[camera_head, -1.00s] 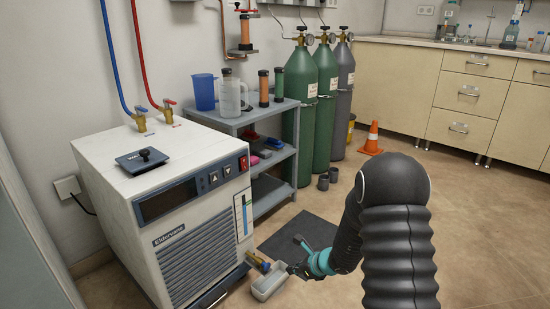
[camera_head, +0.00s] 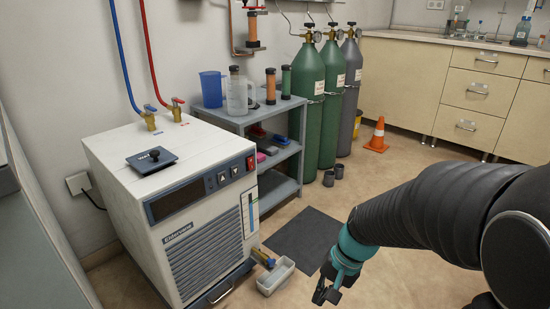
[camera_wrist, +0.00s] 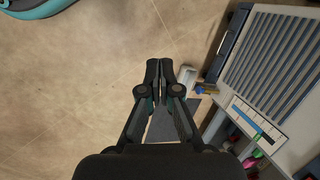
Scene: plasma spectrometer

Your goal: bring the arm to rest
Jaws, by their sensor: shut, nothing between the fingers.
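My gripper (camera_head: 326,291) is at the lower middle of the head view, at the end of my dark arm with a teal wrist. It is held above the tan floor, to the right of a small grey-white bin (camera_head: 276,277). In the wrist view my gripper (camera_wrist: 166,64) points away from the camera with its two black fingers close together. Nothing shows between the fingers. The gripper touches nothing that I can see.
A white chiller (camera_head: 190,215) stands at left, with a valve near the bin. A grey shelf (camera_head: 272,160) holds jugs. Green cylinders (camera_head: 309,110), an orange cone (camera_head: 378,135) and cabinets (camera_head: 480,95) stand behind. A dark mat (camera_head: 303,237) lies on open floor.

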